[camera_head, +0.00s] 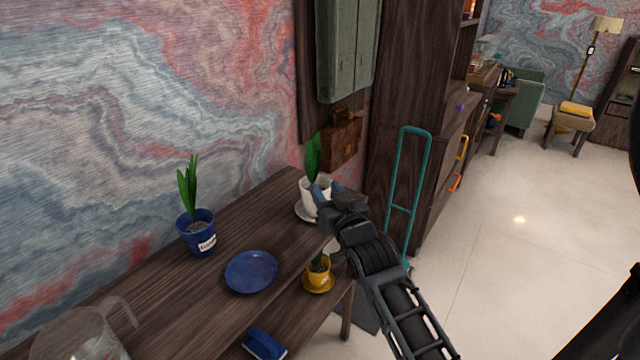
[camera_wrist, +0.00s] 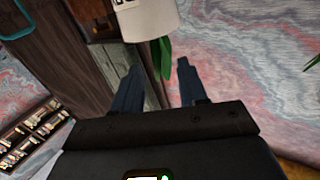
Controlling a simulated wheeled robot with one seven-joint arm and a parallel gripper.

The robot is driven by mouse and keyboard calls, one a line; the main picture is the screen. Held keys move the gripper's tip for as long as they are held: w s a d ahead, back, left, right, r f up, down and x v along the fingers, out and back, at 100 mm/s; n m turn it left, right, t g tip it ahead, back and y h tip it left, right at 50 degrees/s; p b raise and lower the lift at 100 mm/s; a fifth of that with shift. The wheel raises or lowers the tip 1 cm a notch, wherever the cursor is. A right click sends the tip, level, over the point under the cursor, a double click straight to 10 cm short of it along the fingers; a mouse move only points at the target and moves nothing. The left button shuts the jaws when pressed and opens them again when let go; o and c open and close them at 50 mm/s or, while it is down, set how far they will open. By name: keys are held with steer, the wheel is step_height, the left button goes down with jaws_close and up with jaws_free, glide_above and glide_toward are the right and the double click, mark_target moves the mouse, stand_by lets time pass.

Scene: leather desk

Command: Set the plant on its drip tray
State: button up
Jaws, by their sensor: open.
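A blue pot (camera_head: 200,240) with a green plant (camera_head: 188,188) stands upright on the dark wooden desk, left of an empty blue drip tray (camera_head: 251,271). A white pot (camera_head: 309,202) with a green plant is at the back of the desk on a white tray (camera_head: 301,212). A yellow pot (camera_head: 318,277) stands on a yellow tray (camera_head: 318,289) near the right edge. My gripper (camera_head: 329,191) is open and empty beside the white pot, partly covering it. In the wrist view, the white pot (camera_wrist: 151,19) appears upside down beyond my fingers (camera_wrist: 158,80), with leaves hanging between them.
A clear jug (camera_head: 80,338) stands at the near left. A dark blue object (camera_head: 264,344) lies at the near edge. A patterned wall bounds the left. A tall dark cabinet (camera_head: 400,100) and a teal handle frame (camera_head: 404,180) stand beyond the desk.

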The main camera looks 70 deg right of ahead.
steer(key=shift+v, duration=0.85)
steer(key=s+a+f+n+t+y, duration=0.1)
steer(key=s+a+f+n+y, duration=0.15)
steer(key=a, duration=0.85)
steer(key=s+a+f+n+t+y, duration=0.1)
steer(key=s+a+n+t+y, duration=0.2)
steer(key=a, duration=0.8)
steer(key=s+a+r+n+y, duration=0.2)
steer(key=s+a+y, duration=0.2)
steer(key=s+a, duration=0.2)
steer(key=s+a+r+n+g+y, duration=0.1)
steer(key=s+a+r+n+y, duration=0.1)
steer(key=s+a, duration=0.4)
steer(key=s+r+y, duration=0.1)
steer(key=s, duration=0.1)
steer(key=shift+s+a+r+n+y, duration=0.2)
steer(key=shift+s+n+y, duration=0.15)
